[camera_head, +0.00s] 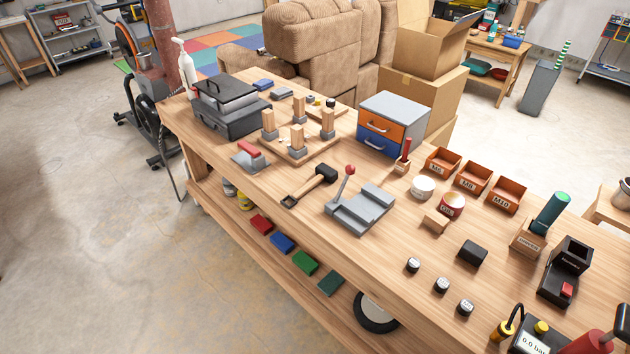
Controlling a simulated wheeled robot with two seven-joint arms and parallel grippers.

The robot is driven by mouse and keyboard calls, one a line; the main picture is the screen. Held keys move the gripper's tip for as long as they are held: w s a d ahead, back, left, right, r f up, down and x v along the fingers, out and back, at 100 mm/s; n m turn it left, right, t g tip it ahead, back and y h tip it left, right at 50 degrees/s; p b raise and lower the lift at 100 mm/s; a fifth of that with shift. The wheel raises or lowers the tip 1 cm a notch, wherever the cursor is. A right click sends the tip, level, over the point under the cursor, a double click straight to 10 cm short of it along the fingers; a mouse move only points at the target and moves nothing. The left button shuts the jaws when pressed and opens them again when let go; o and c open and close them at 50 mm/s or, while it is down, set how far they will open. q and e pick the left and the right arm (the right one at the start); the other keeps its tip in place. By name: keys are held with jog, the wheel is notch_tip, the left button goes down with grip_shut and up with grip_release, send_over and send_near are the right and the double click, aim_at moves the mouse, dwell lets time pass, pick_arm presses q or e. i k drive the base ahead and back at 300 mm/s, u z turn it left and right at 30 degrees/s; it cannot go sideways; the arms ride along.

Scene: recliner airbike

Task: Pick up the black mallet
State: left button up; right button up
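The black mallet (326,173) lies on the wooden workbench (330,232), near the middle of its front edge. Its black head points toward the back right. Its wooden handle runs down to the left and ends in a dark grip close to the bench edge. The mallet lies apart from the grey press with a red-knobbed lever on its right. Neither of my grippers shows in the head view.
A grey press (362,210) stands right of the mallet. A wooden board with upright posts (298,140) is behind it. A red-handled tool (250,157) lies to the left. A drawer box (394,124) stands farther back. Bare bench surrounds the mallet.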

aim_at(324, 172)
jog(key=u, duration=0.75)
jog(key=k, duration=1)
jog(key=u, duration=1.15)
jog(key=i, duration=2.15)
jog(key=z, duration=0.9)
jog(key=i, duration=1.6)
jog(key=z, duration=1.95)
jog(key=i, duration=0.75)
jog(key=z, duration=0.65)
